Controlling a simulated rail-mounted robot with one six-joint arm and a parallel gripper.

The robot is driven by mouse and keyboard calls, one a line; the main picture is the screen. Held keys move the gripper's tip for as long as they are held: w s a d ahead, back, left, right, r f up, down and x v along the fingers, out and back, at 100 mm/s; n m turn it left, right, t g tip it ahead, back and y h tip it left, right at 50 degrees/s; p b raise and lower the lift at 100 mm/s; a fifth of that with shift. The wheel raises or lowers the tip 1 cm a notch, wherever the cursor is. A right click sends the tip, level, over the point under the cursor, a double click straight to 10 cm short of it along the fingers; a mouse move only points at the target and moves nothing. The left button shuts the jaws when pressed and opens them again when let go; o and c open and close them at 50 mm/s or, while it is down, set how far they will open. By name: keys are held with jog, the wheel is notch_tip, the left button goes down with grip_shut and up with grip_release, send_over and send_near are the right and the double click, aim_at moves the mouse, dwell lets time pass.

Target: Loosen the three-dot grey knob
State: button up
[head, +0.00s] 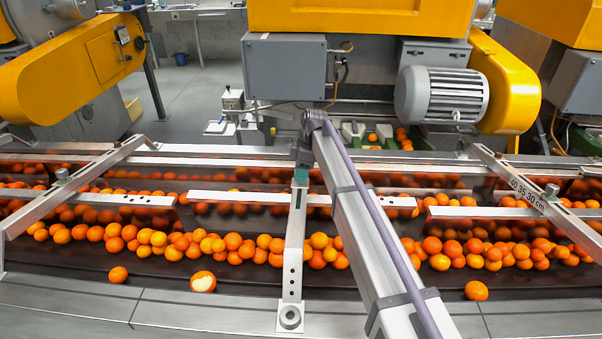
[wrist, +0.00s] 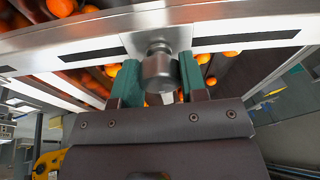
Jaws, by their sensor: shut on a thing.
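A grey cylindrical knob (wrist: 158,70) shows in the middle of the wrist view, under a metal rail. My gripper (wrist: 159,88) is shut on it, with a green finger on each side. In the head view my gripper (head: 300,177) is at the upper end of a slim upright bracket (head: 293,245) with a column of dark dots. There the held knob is hidden by my arm and fingers. I cannot make out dots on the knob itself.
Metal rails (head: 125,198) cross above a dark conveyor with many oranges. Other knobs sit on the left bracket (head: 62,174), the right bracket (head: 551,190) and the near foot (head: 290,316). A grey box (head: 285,65) and a motor (head: 445,95) stand behind.

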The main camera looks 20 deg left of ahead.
jog(key=shift+s, duration=0.1)
jog(key=o, duration=0.9)
jog(key=p+v, duration=1)
jog(key=shift+w+d+r, duration=0.1)
jog(key=shift+w+r, duration=0.15)
jog(key=shift+r, duration=0.1)
